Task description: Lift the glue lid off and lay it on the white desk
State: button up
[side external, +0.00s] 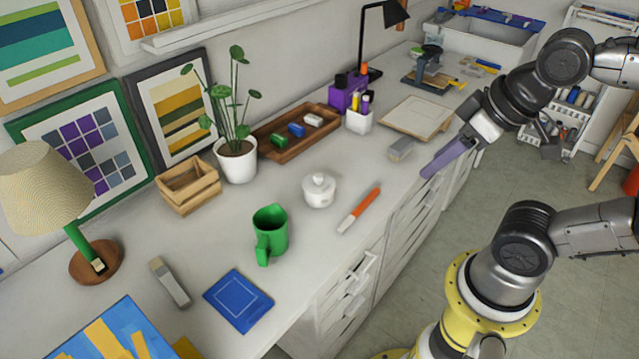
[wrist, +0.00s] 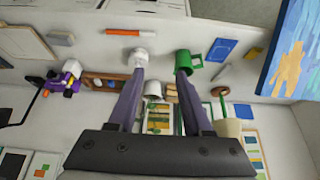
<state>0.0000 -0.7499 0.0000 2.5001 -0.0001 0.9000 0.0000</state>
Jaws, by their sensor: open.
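A small white glue pot (side external: 319,196) stands upright on the white desk (side external: 330,245). Its white lid (side external: 319,183), with a round knob, sits on top of it. The pot also shows in the wrist view (wrist: 141,56), beside the tip of one finger. My gripper (side external: 428,173) is open, with long purple fingers. It hangs at the desk's front edge, to the right of the pot and apart from it. In the wrist view my gripper (wrist: 159,74) has nothing between its fingers.
A green mug (side external: 270,232) stands left of the pot, and an orange-handled brush (side external: 360,210) lies to its right. Behind are a potted plant (side external: 238,160), a wooden crate (side external: 188,185) and a wooden tray (side external: 295,138). Bare desk lies in front of the pot.

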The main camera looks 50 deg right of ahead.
jog(key=shift+o, duration=1.1)
